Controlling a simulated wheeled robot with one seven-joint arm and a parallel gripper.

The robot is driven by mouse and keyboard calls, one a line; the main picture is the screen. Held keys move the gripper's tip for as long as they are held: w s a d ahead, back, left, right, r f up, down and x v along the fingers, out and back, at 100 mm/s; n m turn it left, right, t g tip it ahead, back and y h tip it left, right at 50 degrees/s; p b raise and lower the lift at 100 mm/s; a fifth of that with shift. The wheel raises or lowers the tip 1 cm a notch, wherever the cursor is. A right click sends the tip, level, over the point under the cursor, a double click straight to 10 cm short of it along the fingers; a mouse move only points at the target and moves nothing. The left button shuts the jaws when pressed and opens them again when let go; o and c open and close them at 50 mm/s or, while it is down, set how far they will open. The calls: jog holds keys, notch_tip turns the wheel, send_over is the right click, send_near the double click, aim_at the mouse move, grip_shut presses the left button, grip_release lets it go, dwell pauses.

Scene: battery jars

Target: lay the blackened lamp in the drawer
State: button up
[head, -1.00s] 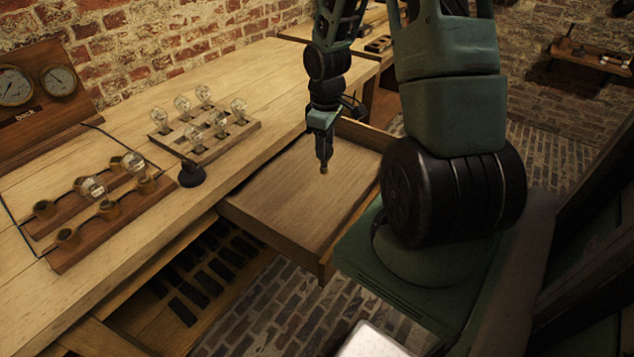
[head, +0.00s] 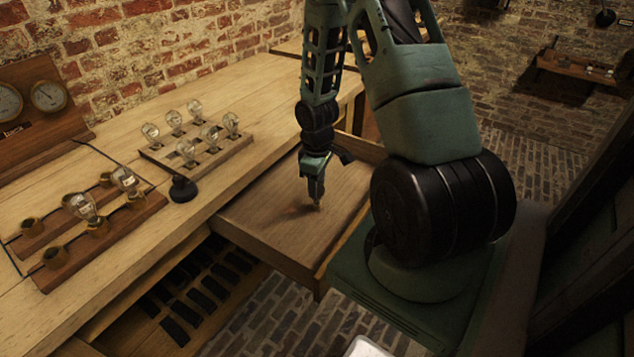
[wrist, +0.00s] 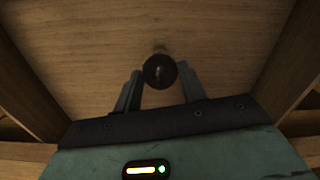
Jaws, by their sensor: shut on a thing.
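The drawer (head: 262,226) is pulled out from the bench, and its wooden floor looks bare. My gripper (head: 315,198) points down inside the drawer's outline, low over its floor. In the wrist view my gripper (wrist: 158,86) is shut on the blackened lamp (wrist: 160,71), whose dark round bulb shows between the two fingers. The wood of the drawer floor fills the view behind it. In the head view only a small tip of the lamp shows below the fingers. I cannot tell whether it touches the floor.
A wooden rack of clear lamps (head: 220,155) stands on the bench (head: 130,265). Left of it are socket strips (head: 105,240) with a few clear lamps, and a black knob-like object (head: 183,188). An open compartment with dark blocks (head: 205,287) lies below.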

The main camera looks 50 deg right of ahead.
jog(key=o, duration=1.1)
jog(key=shift+f, duration=0.1)
notch_tip(320, 180, up, 12)
jog(key=p, duration=0.2)
jog(key=w+a+r+n, duration=0.15)
jog(key=a+r, duration=0.25)
jog(key=a, duration=0.6)
jog(key=s+a+r+n, duration=0.1)
jog(key=s+a+r, duration=0.2)
jog(key=a, duration=0.7)
jog(key=s+a+r+n, duration=0.1)
jog(key=s+a+r, duration=0.2)
jog(key=a, duration=0.7)
jog(key=shift+n+y, duration=0.3)
jog(key=shift+n, duration=0.15)
jog(key=s+a, duration=0.2)
jog(key=s, duration=0.1)
jog(key=s+a+r, duration=0.1)
jog(key=s+a, duration=0.5)
jog(key=s, duration=0.1)
jog(key=shift+r, duration=0.4)
